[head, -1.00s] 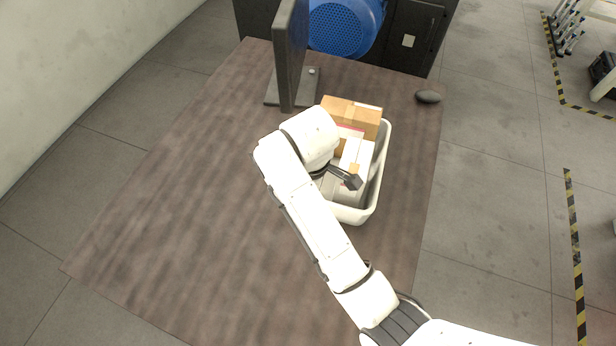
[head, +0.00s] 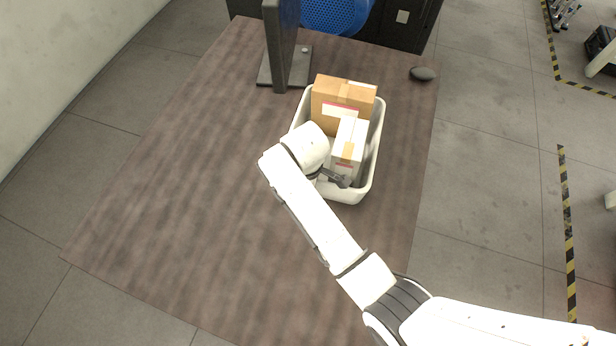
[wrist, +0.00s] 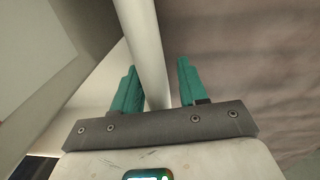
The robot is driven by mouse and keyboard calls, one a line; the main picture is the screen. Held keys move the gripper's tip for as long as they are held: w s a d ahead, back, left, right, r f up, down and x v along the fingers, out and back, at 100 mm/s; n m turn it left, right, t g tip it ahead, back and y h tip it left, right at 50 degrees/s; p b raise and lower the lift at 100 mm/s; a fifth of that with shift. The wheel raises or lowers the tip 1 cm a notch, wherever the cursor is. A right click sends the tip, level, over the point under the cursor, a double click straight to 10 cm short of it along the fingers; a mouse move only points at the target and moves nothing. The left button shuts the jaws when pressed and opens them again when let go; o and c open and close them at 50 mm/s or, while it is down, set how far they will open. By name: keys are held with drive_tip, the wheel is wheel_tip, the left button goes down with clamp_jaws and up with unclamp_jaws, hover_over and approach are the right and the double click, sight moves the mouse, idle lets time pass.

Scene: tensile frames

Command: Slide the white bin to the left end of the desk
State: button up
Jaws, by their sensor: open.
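The white bin (head: 364,188) stands upright near the right edge of the brown desk (head: 190,190). It holds a brown cardboard box (head: 328,113) and a white box (head: 347,140). My gripper (head: 338,180) is over the bin's near part, and my forearm hides some of the bin's near left side. In the wrist view, my gripper's teal fingers (wrist: 158,88) stand open on either side of the bin's white rim (wrist: 147,50). A gap shows between the rim and the right finger. The left finger is close to the rim, and I cannot tell if it touches.
A monitor (head: 283,45) stands at the desk's far edge, behind and left of the bin. A dark mouse-like object (head: 423,74) lies at the far right corner. The desk's left and near parts are clear. A blue chair (head: 335,14) is behind the desk.

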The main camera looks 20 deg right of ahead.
drive_tip(key=shift+f, duration=0.25)
drive_tip(key=shift+c, duration=0.2)
clamp_jaws()
idle(1.1)
